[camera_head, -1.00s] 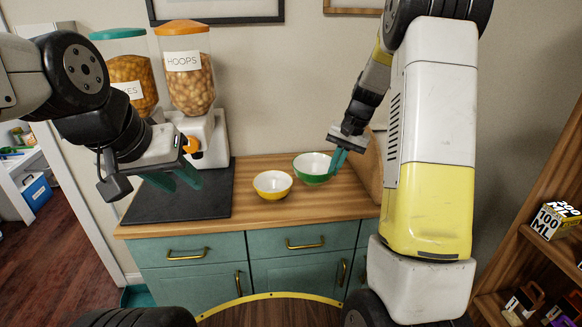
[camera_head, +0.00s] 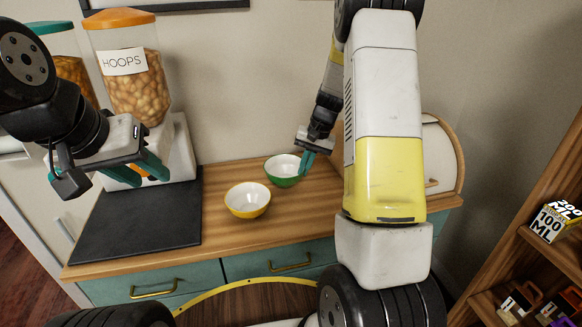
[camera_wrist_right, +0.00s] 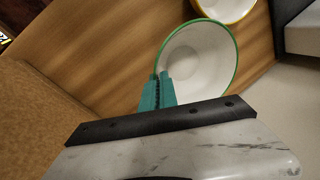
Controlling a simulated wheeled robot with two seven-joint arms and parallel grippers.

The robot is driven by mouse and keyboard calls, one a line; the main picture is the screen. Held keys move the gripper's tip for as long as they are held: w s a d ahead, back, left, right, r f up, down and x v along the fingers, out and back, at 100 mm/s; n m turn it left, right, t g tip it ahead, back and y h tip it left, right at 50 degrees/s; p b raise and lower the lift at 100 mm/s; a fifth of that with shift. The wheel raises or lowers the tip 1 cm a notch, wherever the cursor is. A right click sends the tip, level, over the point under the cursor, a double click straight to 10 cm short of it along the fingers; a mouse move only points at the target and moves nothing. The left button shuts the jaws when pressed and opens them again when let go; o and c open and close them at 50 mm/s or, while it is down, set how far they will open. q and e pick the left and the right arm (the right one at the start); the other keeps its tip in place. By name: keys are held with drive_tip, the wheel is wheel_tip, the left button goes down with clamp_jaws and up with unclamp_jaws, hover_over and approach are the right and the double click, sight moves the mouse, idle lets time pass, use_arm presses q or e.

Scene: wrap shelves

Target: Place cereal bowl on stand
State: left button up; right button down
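A white bowl with a green outside (camera_head: 285,168) sits on the wooden counter. It also shows in the right wrist view (camera_wrist_right: 205,65). My right gripper (camera_head: 307,163) is at the bowl's right rim. In the right wrist view its teal fingers (camera_wrist_right: 158,90) are close together with the rim running between them. A white bowl with a yellow outside (camera_head: 248,201) sits in front and left of the green one. A white dispenser stand (camera_head: 184,150) holds the cereal containers at the left. My left gripper (camera_head: 138,172) is open and empty in front of it, above a dark mat.
The dark mat (camera_head: 140,225) lies on the counter's left part. The hoops container (camera_head: 130,85) rises behind it. A rounded wooden box (camera_head: 438,150) stands at the counter's right. A shelf with boxes (camera_head: 553,222) is at far right.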

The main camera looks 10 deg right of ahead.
drive_tip(key=shift+f, duration=1.8)
drive_tip(key=c, duration=2.1)
unclamp_jaws()
drive_tip(key=shift+f, duration=0.2)
drive_tip(key=o, duration=0.5)
drive_tip(key=shift+c, duration=0.2)
drive_tip(key=shift+r, duration=0.1)
